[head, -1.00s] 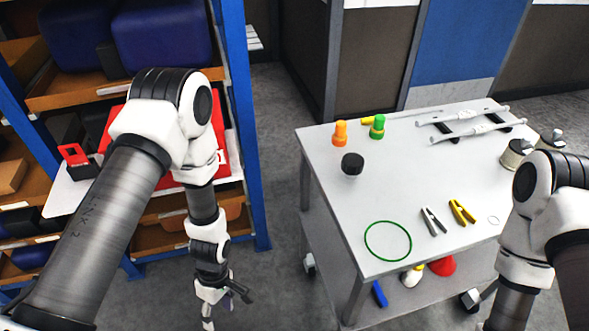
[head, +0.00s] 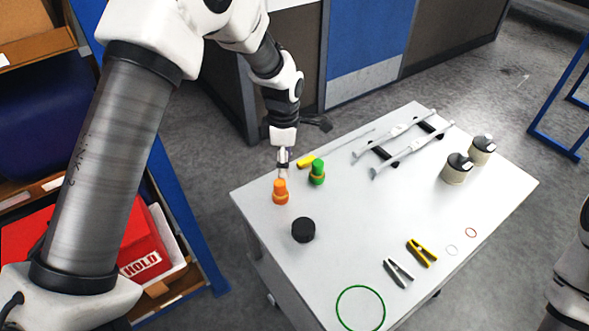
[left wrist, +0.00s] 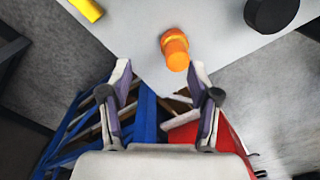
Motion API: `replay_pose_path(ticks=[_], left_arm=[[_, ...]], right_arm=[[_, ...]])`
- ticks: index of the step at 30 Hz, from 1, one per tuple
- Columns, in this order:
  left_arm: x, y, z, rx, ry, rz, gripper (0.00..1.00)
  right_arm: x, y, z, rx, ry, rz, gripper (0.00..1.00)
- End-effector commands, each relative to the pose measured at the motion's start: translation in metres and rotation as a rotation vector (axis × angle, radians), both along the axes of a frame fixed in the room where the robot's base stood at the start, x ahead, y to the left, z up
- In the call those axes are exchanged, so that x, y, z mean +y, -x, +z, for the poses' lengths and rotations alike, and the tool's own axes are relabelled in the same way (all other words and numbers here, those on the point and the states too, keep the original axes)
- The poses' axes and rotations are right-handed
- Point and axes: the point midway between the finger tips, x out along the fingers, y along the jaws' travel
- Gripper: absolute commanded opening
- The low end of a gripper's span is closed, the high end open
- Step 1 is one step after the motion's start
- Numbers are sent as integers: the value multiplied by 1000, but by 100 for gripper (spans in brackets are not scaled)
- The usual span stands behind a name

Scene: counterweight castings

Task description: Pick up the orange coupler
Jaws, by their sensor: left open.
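The orange coupler (head: 280,192) stands upright on the white table near its left corner. It also shows in the left wrist view (left wrist: 175,48), just beyond the fingertips and a little right of the middle between them. My left gripper (head: 284,164) is above and behind the coupler in the head view. In the left wrist view my left gripper (left wrist: 160,75) is open, with nothing between its fingers. The right gripper is outside the frames; only part of my right arm shows at the head view's right edge.
A green coupler (head: 317,172) stands close to the right of the orange one. A black cylinder (head: 303,230) is in front. A yellow piece (head: 306,163) lies behind. Clamps, rings, canisters and a rail frame (head: 402,144) occupy other parts of the white table (head: 445,215).

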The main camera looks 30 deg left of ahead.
Motion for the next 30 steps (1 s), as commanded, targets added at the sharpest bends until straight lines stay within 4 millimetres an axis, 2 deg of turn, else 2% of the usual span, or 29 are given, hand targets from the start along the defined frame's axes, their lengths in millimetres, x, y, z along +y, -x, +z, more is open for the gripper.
replay_pose_path(ticks=[7, 10, 13, 20, 21, 23, 24, 26, 30], left_arm=[[0, 4, -30, 5, 0, -1, 62], [1, 6, -48, 6, 0, -1, 62], [1, 6, -66, 3, 0, -1, 62], [1, 5, -73, 1, 0, -1, 62], [1, 5, -73, 1, 0, -1, 55], [1, 5, -73, 1, 0, -1, 33], [1, 5, -73, 1, 0, -1, 19], [1, 5, -73, 1, 0, -1, 0], [1, 6, -73, 2, 0, -1, 0]], right_arm=[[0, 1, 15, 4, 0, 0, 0], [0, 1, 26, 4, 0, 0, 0], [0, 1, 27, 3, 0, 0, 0], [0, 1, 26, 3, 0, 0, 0], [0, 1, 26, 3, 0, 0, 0], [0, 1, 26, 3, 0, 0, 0], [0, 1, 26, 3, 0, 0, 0], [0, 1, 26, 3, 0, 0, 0], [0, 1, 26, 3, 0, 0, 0]])
